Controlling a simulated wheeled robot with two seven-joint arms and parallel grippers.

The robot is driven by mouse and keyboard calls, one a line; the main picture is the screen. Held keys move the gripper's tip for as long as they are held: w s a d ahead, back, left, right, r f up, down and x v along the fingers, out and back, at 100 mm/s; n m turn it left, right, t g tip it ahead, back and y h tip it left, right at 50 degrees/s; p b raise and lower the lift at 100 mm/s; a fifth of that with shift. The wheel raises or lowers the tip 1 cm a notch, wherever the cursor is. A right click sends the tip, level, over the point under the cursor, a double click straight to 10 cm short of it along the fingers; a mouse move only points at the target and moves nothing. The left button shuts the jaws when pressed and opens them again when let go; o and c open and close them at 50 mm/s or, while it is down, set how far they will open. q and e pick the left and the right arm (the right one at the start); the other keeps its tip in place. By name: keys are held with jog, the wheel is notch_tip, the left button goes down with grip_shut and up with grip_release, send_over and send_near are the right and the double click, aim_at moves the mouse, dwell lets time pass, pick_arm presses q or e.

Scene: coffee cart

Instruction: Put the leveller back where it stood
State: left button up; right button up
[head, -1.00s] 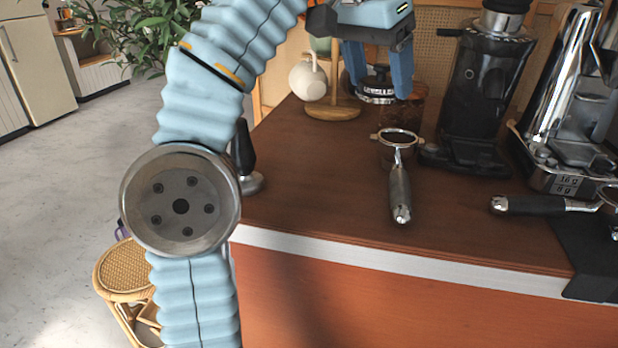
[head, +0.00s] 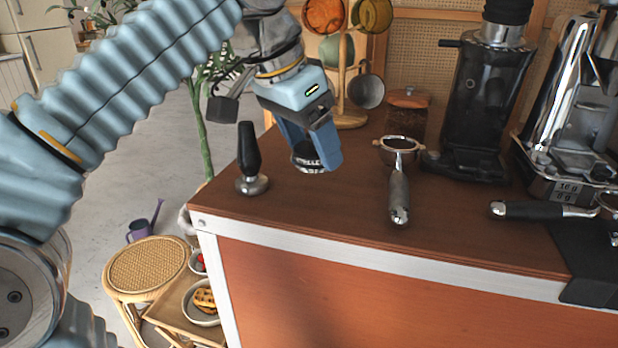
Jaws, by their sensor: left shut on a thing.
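The leveller (head: 308,159) is a short dark round puck with a light metal rim and white lettering. My left gripper (head: 312,154) is shut on it from above, the blue fingers on either side hiding part of it. It is upright, low over the wooden counter (head: 330,215) near its back left part, between the tamper and the upright-lying portafilter. I cannot tell whether its base touches the wood. My right gripper is not in view.
The black-handled tamper (head: 250,165) stands close on the left, near the counter's left edge. A portafilter (head: 399,190) lies to the right. Behind are a mug stand (head: 349,119) and a lidded jar (head: 407,112). The grinder (head: 482,110) stands farther right.

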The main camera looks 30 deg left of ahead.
aim_at(308, 144)
pick_arm(q)
jog(key=shift+w+a+f, duration=0.25)
jog(key=shift+w+f, duration=0.2)
jog(key=shift+f, duration=0.15)
jog(key=shift+w+a+f, duration=0.2)
jog(key=shift+w+f, duration=0.2)
jog(key=shift+f, duration=0.2)
jog(key=f, duration=0.1)
jog(key=f+b, duration=0.1)
jog(key=w+f, duration=0.1)
jog(key=f, duration=0.1)
jog(key=shift+w+a, duration=0.1)
jog(key=shift+a, duration=0.25)
jog(key=shift+f, duration=0.25)
jog(key=shift+f, duration=0.15)
jog(key=o, duration=1.3)
